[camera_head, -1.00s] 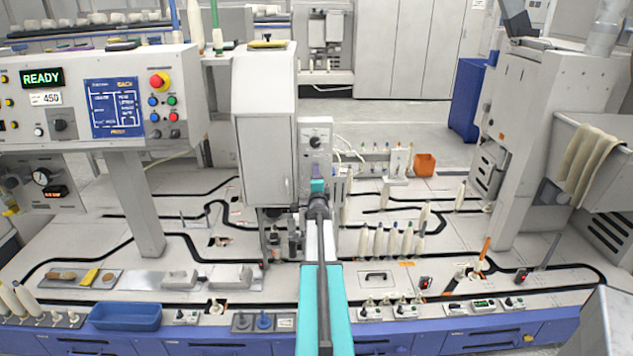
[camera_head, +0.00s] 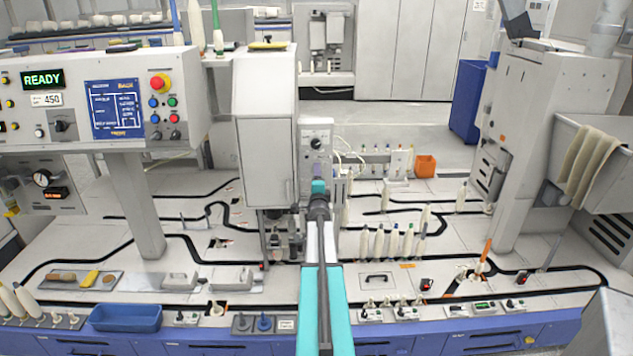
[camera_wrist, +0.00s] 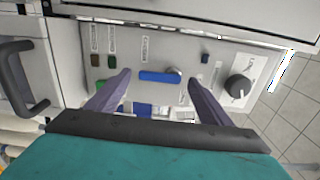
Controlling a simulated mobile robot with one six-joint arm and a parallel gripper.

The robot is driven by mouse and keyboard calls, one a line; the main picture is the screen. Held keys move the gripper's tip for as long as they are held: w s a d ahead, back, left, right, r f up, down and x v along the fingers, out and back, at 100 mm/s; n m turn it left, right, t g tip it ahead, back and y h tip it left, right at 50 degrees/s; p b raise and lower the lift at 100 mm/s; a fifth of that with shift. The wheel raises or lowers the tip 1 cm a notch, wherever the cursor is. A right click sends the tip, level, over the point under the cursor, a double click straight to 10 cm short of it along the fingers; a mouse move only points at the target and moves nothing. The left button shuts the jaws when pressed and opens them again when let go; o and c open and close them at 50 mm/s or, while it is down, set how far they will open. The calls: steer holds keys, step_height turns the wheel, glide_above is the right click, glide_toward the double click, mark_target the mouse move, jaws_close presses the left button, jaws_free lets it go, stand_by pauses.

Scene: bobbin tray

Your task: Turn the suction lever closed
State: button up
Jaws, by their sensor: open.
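The suction lever appears to be the blue bar (camera_wrist: 160,77) on a grey panel in the wrist view. It lies roughly horizontal in the picture, with a round metal hub at its right end. My gripper (camera_wrist: 159,79) is open, one dark finger on each side of the bar, with gaps showing at both sides. I cannot tell how far the fingertips are from the panel. In the head view my gripper (camera_head: 319,172) is in front of the panel (camera_head: 316,138) and hides the lever.
A black knob (camera_wrist: 238,86) is on the panel right of the lever, and small buttons are to the left. A dark handle (camera_wrist: 22,75) projects at the far left. Several bobbins (camera_head: 393,242) stand right of my arm in the head view.

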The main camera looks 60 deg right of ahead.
steer(key=shift+s+a, duration=0.1)
steer(key=shift+a, duration=0.1)
steer(key=b+v, duration=0.2)
steer(key=v, duration=1.1)
stand_by(0.5)
steer(key=shift+s+a, duration=0.1)
steer(key=shift+a, duration=0.1)
